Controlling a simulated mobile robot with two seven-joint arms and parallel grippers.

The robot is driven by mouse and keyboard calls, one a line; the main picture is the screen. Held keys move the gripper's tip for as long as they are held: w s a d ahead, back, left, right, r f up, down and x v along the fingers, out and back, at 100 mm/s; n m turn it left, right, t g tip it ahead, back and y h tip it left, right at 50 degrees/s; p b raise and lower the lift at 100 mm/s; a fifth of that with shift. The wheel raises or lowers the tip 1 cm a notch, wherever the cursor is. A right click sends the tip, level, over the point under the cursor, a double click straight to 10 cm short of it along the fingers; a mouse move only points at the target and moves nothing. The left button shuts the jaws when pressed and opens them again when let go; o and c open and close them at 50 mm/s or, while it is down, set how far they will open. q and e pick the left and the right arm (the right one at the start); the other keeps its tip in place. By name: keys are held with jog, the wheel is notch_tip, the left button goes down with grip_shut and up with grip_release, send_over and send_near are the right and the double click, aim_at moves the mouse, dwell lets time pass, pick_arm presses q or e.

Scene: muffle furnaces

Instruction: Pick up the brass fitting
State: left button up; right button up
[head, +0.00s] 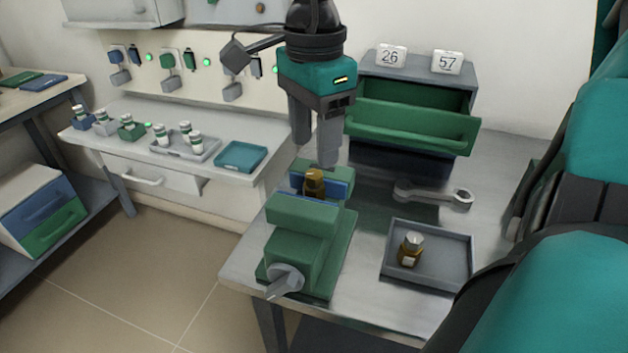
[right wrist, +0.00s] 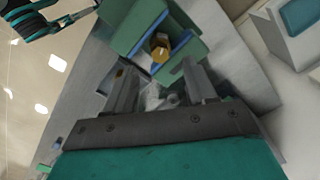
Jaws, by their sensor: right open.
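The brass fitting (head: 314,183) stands between the blue jaw faces of a green vise (head: 302,212) on the metal workbench. In the right wrist view the fitting (right wrist: 160,48) has a hexagonal top and sits between the blue jaws, beyond my fingertips. My right gripper (head: 315,152) points down, just above and behind the fitting in the head view. Its two fingers are apart with nothing between them, and this also shows in the right wrist view (right wrist: 160,82). They do not appear to touch the fitting. My left gripper is not in view.
A cabinet with an open green drawer (head: 412,127) stands at the back. A side bench (head: 110,115) with small containers is at left.

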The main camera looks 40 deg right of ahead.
aim_at(314, 174)
notch_tip(314, 174, down, 5)
jog(key=shift+f+b, duration=0.1)
jog(key=shift+b, duration=0.35)
jog(key=shift+c, duration=0.2)
grip_shut()
